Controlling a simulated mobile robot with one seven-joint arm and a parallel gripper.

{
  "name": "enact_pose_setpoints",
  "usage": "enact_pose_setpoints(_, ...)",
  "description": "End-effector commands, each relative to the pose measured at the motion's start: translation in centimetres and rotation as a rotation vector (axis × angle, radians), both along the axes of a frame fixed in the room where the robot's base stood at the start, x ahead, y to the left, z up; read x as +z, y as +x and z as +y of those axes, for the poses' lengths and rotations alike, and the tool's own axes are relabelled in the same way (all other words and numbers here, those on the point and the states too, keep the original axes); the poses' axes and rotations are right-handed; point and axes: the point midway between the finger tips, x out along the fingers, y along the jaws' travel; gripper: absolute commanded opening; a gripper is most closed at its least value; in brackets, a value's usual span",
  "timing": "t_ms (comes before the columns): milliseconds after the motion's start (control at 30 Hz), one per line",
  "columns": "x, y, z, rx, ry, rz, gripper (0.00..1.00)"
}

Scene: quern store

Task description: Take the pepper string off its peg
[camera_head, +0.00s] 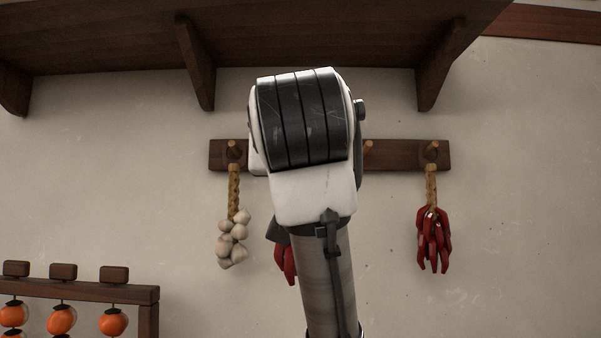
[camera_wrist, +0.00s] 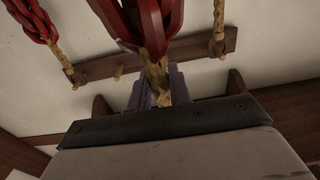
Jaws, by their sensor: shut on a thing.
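My gripper (camera_wrist: 158,86) is shut on the braided top of a red pepper string (camera_wrist: 150,28), seen in the wrist view. Its peppers extend from the braid toward the top edge of that picture. In the head view my arm covers most of this string, and only a few red peppers (camera_head: 287,263) show beside it. The peg rail (camera_head: 395,157) is on the wall behind. The peg behind the held string is hidden in both views, so I cannot tell whether the loop is on it.
A garlic string (camera_head: 234,240) hangs left of my arm, and a second pepper string (camera_head: 433,238) hangs at the right. A bare peg (camera_head: 368,147) sits between. A bracketed shelf (camera_head: 330,40) overhangs the rail. A rack with orange fruit (camera_head: 75,292) stands lower left.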

Motion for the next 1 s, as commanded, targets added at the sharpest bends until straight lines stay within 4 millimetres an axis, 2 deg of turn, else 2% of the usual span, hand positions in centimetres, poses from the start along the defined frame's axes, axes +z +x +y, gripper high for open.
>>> enact_pose_setpoints(1000,-0.1,-2.6,0.0,-0.001,0.0,0.0,0.0)
